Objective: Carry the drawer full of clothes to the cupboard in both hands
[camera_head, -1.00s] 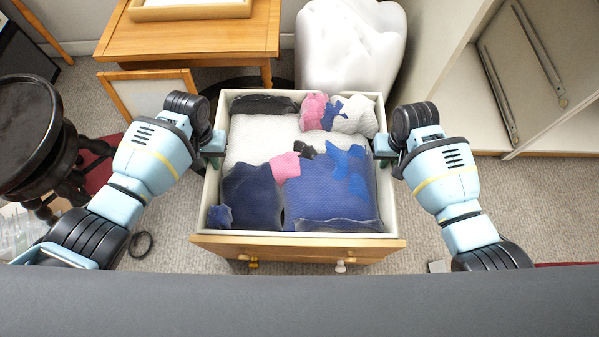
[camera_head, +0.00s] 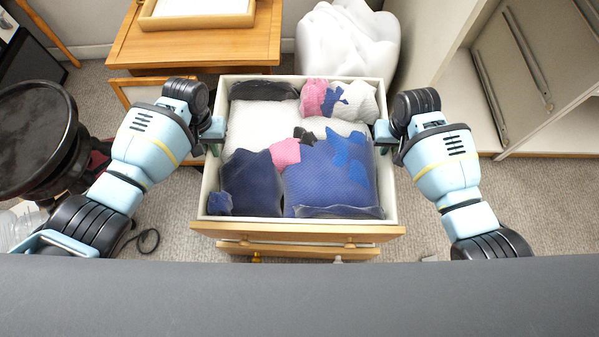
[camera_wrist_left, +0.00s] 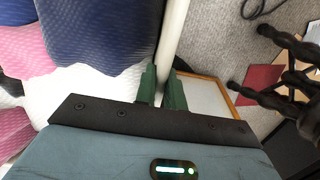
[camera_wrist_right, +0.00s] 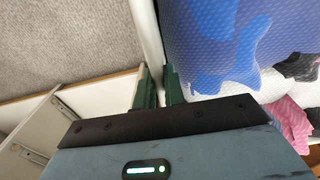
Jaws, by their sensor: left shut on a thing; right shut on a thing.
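The drawer (camera_head: 388,185) is a pale open box with a light wood front, full of folded navy, blue, white and pink clothes (camera_head: 330,175). It hangs level between my two arms in the head view. My left gripper (camera_head: 216,134) is shut on its left wall, and my right gripper (camera_head: 382,134) is shut on its right wall. In the left wrist view the green fingers (camera_wrist_left: 162,88) straddle the wall's rim (camera_wrist_left: 173,35). In the right wrist view the fingers (camera_wrist_right: 158,88) straddle the opposite rim (camera_wrist_right: 146,35). The cupboard (camera_head: 465,90), pale and open with metal rails, stands at the right.
A wooden table (camera_head: 200,48) with a tray (camera_head: 198,14) stands at the back left. A white bulky bag-like thing (camera_head: 347,42) is behind the drawer. A dark round stool (camera_head: 35,135) is at the left. Carpet (camera_head: 545,205) is clear at the right.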

